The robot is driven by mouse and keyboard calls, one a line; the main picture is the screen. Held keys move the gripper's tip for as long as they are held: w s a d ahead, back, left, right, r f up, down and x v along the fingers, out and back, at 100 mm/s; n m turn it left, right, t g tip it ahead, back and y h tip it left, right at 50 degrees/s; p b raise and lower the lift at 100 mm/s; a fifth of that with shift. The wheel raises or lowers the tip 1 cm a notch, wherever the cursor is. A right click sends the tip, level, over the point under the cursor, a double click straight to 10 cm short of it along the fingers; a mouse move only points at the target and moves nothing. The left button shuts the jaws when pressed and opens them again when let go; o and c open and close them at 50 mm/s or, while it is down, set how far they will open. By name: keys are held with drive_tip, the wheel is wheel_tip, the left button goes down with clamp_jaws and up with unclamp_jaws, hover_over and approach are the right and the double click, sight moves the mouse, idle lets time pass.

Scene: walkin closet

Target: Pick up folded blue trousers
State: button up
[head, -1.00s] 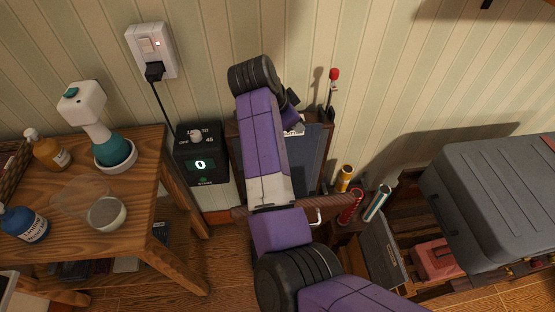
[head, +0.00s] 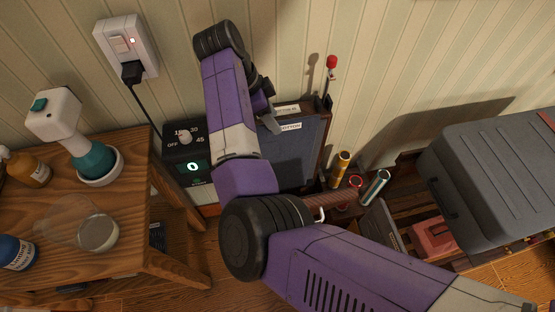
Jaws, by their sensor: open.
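No folded blue trousers can be made out for certain. A flat dark-blue panel or cloth (head: 302,152) stands upright inside a brown wooden frame against the wall, with small white labels near its top. I cannot tell whether it is fabric. My purple arm hides its left part. My gripper (head: 270,122) shows only in part at the arm's far end, with a grey fingertip by the upper left of the blue surface. It is open, and nothing shows held in it.
A black timer box (head: 187,155) showing 0 stands left of my arm. A wooden table (head: 130,200) at left holds bottles and a teal-and-white device. A grey suitcase (head: 495,170) is at right. Coloured tubes (head: 341,170) and a red-tipped rod (head: 331,68) stand close by on the right.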

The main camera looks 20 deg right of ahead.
drive_tip(key=shift+x, duration=0.9)
clamp_jaws()
drive_tip(key=shift+r, duration=0.1)
idle(0.7)
